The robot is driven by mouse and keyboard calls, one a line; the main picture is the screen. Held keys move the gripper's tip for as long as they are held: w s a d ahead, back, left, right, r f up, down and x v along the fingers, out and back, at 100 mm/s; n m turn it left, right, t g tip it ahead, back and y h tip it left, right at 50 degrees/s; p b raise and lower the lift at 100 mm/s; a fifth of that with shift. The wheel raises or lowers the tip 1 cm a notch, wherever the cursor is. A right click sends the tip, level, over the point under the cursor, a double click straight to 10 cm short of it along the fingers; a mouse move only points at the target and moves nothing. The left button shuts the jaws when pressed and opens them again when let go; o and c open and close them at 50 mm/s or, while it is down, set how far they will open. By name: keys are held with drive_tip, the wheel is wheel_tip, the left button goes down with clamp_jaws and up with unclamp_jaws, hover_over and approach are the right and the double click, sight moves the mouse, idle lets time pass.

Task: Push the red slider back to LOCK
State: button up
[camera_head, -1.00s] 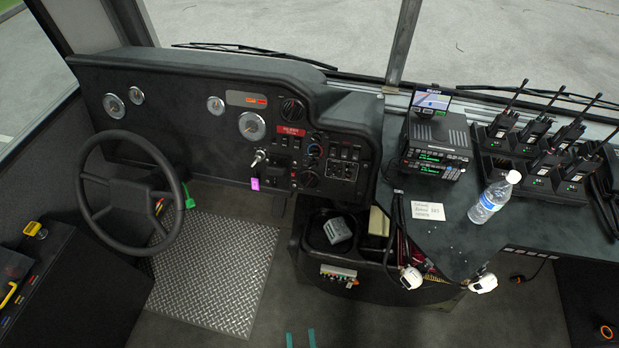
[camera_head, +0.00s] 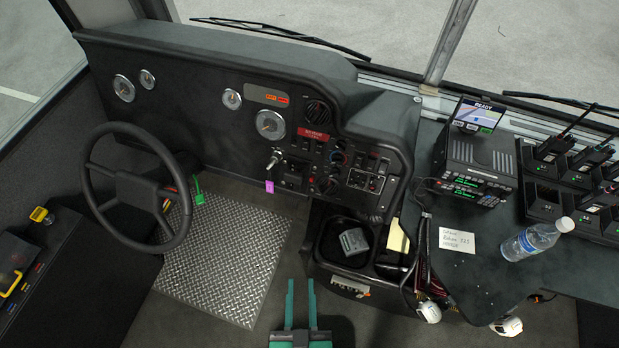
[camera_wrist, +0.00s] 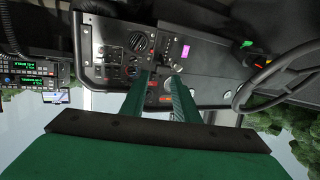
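A red plate with pale lettering (camera_head: 316,131) is on the dashboard, right of the gauges and below a round black vent. It is the clearest red part there; I cannot tell whether it is the slider itself or a label, nor read any LOCK mark. My gripper (camera_head: 300,283) has two green fingers, parallel and apart with nothing between them. It is low in the head view, well short of the dashboard. In the wrist view the scene is upside down; my gripper (camera_wrist: 159,79) points toward the switch panel (camera_wrist: 122,62), and its fingers cover part of the dashboard.
The steering wheel (camera_head: 139,188) is at left. A storage bin (camera_head: 321,243) and counter edge are at right, with a bottle (camera_head: 533,240) on the counter. Open floor lies before the dashboard.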

drive_tip(key=w+a+f+g, duration=0.1)
drive_tip(key=w+a+f, duration=0.2)
drive_tip(key=w+f, duration=0.35)
drive_tip(key=m+h, duration=0.4)
drive_tip(key=h, duration=0.1)
approach(311, 180)
drive_tip(key=shift+g, duration=0.4)
drive_tip(key=x, duration=0.7)
drive_tip(key=shift+w+d+r, duration=0.1)
drive_tip(key=shift+w+r, duration=0.1)
drive_tip(key=shift+w, duration=0.1)
clamp_jaws()
